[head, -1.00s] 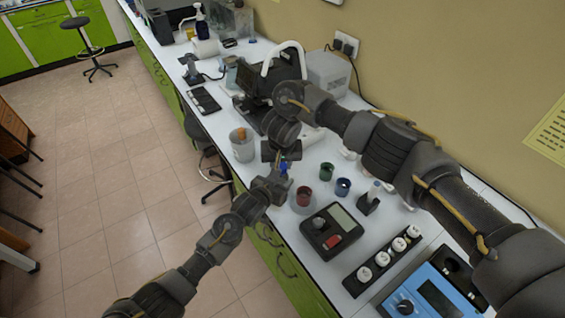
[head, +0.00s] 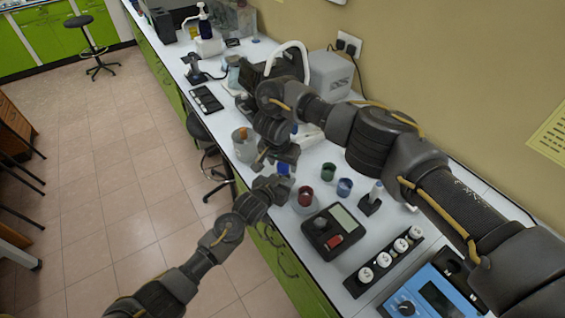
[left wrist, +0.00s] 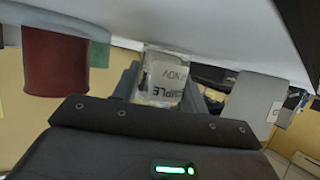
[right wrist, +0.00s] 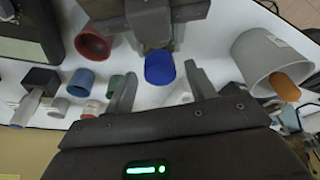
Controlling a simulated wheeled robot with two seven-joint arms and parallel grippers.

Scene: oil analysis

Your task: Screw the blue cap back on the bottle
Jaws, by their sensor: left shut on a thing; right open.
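My left gripper (head: 278,183) is shut on a clear bottle (left wrist: 162,78) with a printed label, held above the bench's front edge. The blue cap (right wrist: 160,68) shows at the bottle's end; whether it is threaded on or only resting there, I cannot tell. It also shows in the head view (head: 283,169), between my two grippers. My right gripper (right wrist: 159,80) is open, its fingers on either side of the cap with a visible gap at each side. In the head view, the right gripper (head: 279,155) is just above the left one, and the bottle is mostly hidden.
A dark red cup (right wrist: 93,44), a blue cup (head: 344,187) and a green cup (head: 328,171) stand on the white bench. A grey beaker (right wrist: 262,58) holds an orange-brown item. A black meter (head: 320,240) and a rack of white-capped items (head: 357,284) are nearer.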

